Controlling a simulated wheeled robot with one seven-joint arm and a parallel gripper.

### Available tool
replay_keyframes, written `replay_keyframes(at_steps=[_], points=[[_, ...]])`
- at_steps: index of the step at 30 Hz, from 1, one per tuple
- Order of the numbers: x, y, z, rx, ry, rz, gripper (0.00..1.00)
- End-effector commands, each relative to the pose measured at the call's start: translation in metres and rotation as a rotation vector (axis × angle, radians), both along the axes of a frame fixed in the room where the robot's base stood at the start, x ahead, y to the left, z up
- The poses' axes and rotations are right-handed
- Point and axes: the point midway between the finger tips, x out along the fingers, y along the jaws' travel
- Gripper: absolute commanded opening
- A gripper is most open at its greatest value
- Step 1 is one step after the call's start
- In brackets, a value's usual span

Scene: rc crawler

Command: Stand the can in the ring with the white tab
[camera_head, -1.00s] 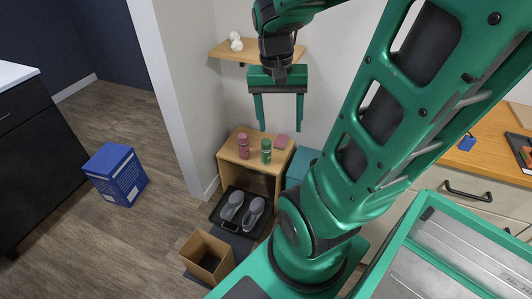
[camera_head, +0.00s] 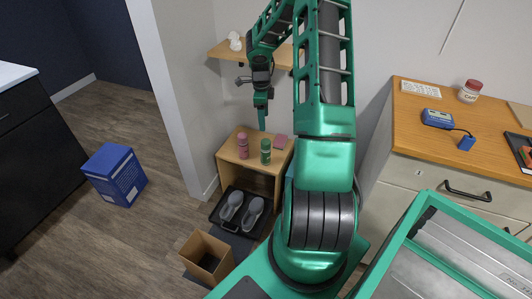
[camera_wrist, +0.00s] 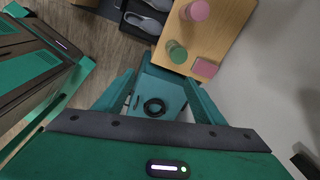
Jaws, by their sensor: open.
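A green can-like cylinder (camera_head: 265,151) and a pink one (camera_head: 243,146) stand upright on a small wooden table. Which one is the can, I cannot tell. In the wrist view, the green cylinder (camera_wrist: 177,52) and pink cylinder (camera_wrist: 195,11) show from above. My gripper (camera_head: 262,120) points down above the table's back part, seen edge-on, apart from both cylinders. In the wrist view its fingers (camera_wrist: 160,95) are spread with nothing held. Between them, farther below, is a teal surface with a black ring (camera_wrist: 154,107). I cannot make out a white tab on it.
A pink block (camera_head: 280,141) lies beside the cylinders on the wooden table (camera_head: 229,157). Below stand a black tray with grey shoes (camera_head: 231,205) and an open cardboard box (camera_head: 207,256). A wall shelf (camera_head: 222,52) is above. A blue box (camera_head: 115,174) stands on open floor.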

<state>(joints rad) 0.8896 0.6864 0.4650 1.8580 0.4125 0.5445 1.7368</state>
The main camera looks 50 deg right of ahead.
Motion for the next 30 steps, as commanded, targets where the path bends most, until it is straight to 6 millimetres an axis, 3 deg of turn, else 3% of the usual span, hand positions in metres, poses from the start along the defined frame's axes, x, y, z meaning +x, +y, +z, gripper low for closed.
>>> replay_keyframes(at_steps=[1, 3, 9, 16, 24, 30], points=[[0.005, -0.01, -0.022, 0.022, -0.018, -0.092, 0.64], [0.014, -0.022, -0.045, 0.045, -0.048, -0.219, 0.64], [0.028, -0.046, -0.092, 0.099, -0.108, -0.502, 0.64], [0.033, -0.057, -0.114, 0.124, -0.131, -0.631, 0.64], [0.038, -0.056, -0.151, 0.126, -0.132, -0.639, 0.64], [0.04, -0.057, -0.167, 0.125, -0.133, -0.637, 0.64]])
